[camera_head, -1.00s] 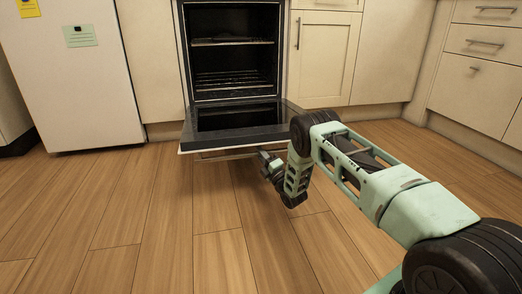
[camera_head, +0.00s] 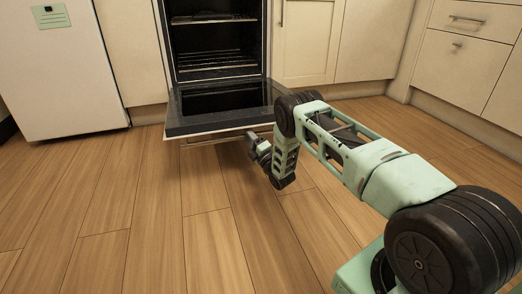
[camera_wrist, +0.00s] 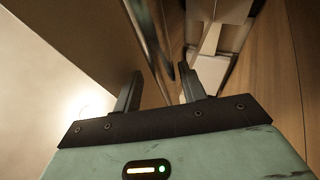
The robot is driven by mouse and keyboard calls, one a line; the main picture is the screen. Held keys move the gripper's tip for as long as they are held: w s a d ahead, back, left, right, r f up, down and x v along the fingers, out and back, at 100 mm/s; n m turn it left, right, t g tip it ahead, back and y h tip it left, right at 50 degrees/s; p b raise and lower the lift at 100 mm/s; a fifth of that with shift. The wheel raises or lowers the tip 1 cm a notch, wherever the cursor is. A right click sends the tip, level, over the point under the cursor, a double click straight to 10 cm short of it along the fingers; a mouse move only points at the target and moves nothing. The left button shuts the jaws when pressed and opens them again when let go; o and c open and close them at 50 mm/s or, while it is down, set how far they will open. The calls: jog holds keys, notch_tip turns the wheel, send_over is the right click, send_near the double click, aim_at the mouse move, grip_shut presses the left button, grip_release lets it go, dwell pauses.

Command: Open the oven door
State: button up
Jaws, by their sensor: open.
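The oven (camera_head: 215,45) stands open at the back, with its racks showing. Its dark oven door (camera_head: 215,113) is swung down and lies about level above the floor. The door handle (camera_head: 205,142) runs below the door's front edge. My gripper (camera_head: 254,146) is at the right part of that front edge, close to the handle; its fingers are small and dark there. In the wrist view my gripper (camera_wrist: 160,82) has its two fingers spread apart. A dark metallic bar (camera_wrist: 155,45), apparently the handle, runs towards the gap between them. I cannot tell whether they touch.
A white fridge (camera_head: 60,85) stands to the left. Cream cabinets (camera_head: 365,50) are right of the oven, and drawers (camera_head: 465,45) are at the far right. The wooden floor (camera_head: 130,215) in front is clear.

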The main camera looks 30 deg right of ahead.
jog(key=p+v, duration=1.1)
jog(key=v, duration=0.5)
jog(key=shift+s, duration=0.15)
jog(key=shift+r, duration=0.1)
